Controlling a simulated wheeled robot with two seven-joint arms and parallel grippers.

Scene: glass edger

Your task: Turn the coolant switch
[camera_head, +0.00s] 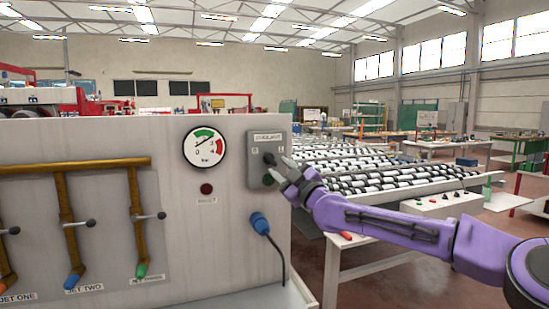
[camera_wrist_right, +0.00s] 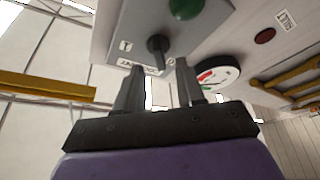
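The coolant switch is a black knob (camera_head: 269,159) on a grey box (camera_head: 255,147) whose label reads "COOLANT", mounted on the right part of a light machine panel. My right gripper (camera_head: 279,172) is right at the box, just below and to the right of the knob. In the right wrist view, the gripper (camera_wrist_right: 160,66) is open, its two fingers apart. The black knob (camera_wrist_right: 156,46) shows between and just beyond the fingertips; I cannot tell whether they touch it. A green button (camera_wrist_right: 186,6) sits on the same box. My left gripper is not in view.
A pressure gauge (camera_head: 205,147) and a dark red lamp (camera_head: 206,188) are left of the box. A blue plug (camera_head: 260,222) with a hanging cable is below it. Brass pipes with jet valves (camera_head: 75,223) are at the left. A roller conveyor (camera_head: 390,178) stands behind my right arm.

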